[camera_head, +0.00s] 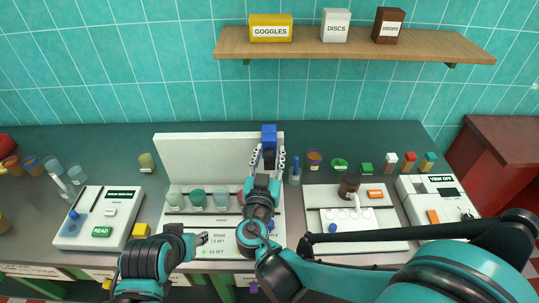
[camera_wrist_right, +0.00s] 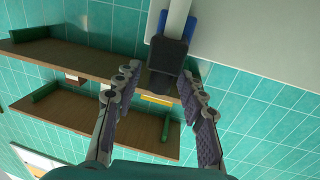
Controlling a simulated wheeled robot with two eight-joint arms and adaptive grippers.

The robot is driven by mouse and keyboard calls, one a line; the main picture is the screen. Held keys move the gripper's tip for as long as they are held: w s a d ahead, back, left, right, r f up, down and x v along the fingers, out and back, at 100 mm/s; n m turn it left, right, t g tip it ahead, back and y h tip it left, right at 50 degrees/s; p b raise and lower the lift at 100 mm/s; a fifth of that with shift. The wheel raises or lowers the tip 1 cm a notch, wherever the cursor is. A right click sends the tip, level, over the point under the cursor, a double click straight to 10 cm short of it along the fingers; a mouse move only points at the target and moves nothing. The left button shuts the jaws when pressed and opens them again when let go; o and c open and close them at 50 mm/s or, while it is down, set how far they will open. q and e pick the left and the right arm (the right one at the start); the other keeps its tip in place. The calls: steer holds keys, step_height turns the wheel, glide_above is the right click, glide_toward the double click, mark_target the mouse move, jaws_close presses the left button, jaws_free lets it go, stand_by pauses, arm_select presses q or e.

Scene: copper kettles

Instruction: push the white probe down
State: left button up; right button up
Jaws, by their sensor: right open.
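A blue block (camera_head: 269,133) with a dark part below it stands at the right end of the tall white panel (camera_head: 205,155). My right gripper (camera_head: 269,159) is open, its fingers on either side of the dark part. In the right wrist view, the dark block (camera_wrist_right: 168,58) lies between or just beyond the fingertips (camera_wrist_right: 158,73); contact is unclear. A white bar (camera_wrist_right: 177,18) runs up from it between blue sides. I cannot tell whether this bar is the white probe. My left gripper (camera_head: 202,239) is low at the panel unit's front; its opening is unclear.
Several jars (camera_head: 197,198) stand in the panel unit's rack. A white READ device (camera_head: 75,232) is at left. A white tray with a brown jar (camera_head: 349,186) is at right, partly behind my right arm. A wall shelf (camera_head: 355,43) hangs above.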

mark_target(270, 173)
jaws_close()
arm_select(q)
step_height(270, 173, down, 7)
steer(key=b, duration=0.6)
steer(key=shift+r+b, duration=0.15)
steer(key=shift+b, duration=0.25)
arm_select(e)
step_height(270, 173, down, 8)
steer(key=shift+r, duration=0.2)
arm_select(q)
steer(key=shift+r, duration=0.1)
arm_select(e)
steer(key=shift+s, duration=0.1)
jaws_free()
steer(key=shift+r, duration=0.1)
